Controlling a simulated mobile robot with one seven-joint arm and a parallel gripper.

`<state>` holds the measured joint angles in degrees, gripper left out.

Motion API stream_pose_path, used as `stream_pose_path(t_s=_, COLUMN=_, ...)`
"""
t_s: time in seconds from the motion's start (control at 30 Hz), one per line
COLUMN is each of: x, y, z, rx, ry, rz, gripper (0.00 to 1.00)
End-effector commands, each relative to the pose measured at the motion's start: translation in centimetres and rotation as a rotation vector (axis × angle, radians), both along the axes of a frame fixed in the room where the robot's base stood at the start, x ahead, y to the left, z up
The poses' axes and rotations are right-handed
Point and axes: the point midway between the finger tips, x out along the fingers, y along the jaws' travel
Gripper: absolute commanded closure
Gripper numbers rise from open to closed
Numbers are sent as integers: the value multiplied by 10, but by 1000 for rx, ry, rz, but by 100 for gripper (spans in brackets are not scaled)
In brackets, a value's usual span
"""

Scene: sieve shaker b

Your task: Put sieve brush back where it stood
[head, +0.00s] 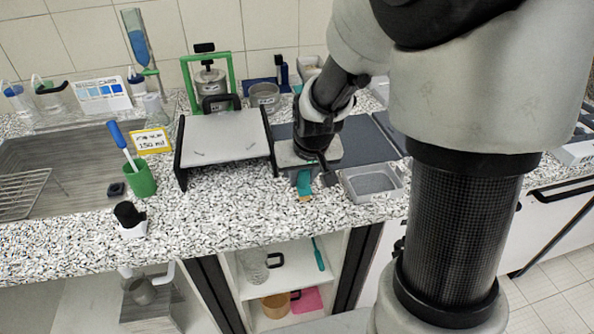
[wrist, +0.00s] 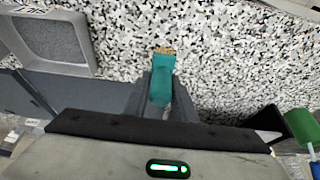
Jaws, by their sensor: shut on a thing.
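The sieve brush (head: 304,185) has a teal handle and short tan bristles. My gripper (head: 303,173) is shut on its handle and holds it above the speckled counter, near the front edge. In the wrist view the brush (wrist: 161,84) sits between the two dark fingers (wrist: 160,98), with its bristle end pointing away from the palm. Part of the handle is hidden by the gripper. I cannot tell the exact gap between the brush and the counter.
A grey square tray (head: 372,184) lies just right of the gripper, also in the wrist view (wrist: 90,62). A raised grey platform (head: 222,138) stands to the left. A green cup (head: 141,181) holds a blue-handled tool. The counter (head: 245,205) before the platform is clear.

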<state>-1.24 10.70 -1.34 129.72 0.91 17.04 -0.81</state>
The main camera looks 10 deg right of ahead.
Motion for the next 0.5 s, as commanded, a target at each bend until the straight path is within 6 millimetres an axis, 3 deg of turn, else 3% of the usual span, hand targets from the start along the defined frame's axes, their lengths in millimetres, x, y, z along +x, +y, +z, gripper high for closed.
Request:
stream_pose_path(t_s=0.07, x=0, y=0, z=-10, rx=0, ry=1, rz=0, gripper=98)
stream_pose_path(t_s=0.43, x=0, y=0, z=-15, rx=0, ry=0, rz=0, gripper=98)
stream_pose_path(t_s=0.47, x=0, y=0, z=-13, rx=0, ry=0, rz=0, gripper=72)
stream_pose_path(t_s=0.5, x=0, y=0, z=-13, rx=0, ry=0, rz=0, gripper=66)
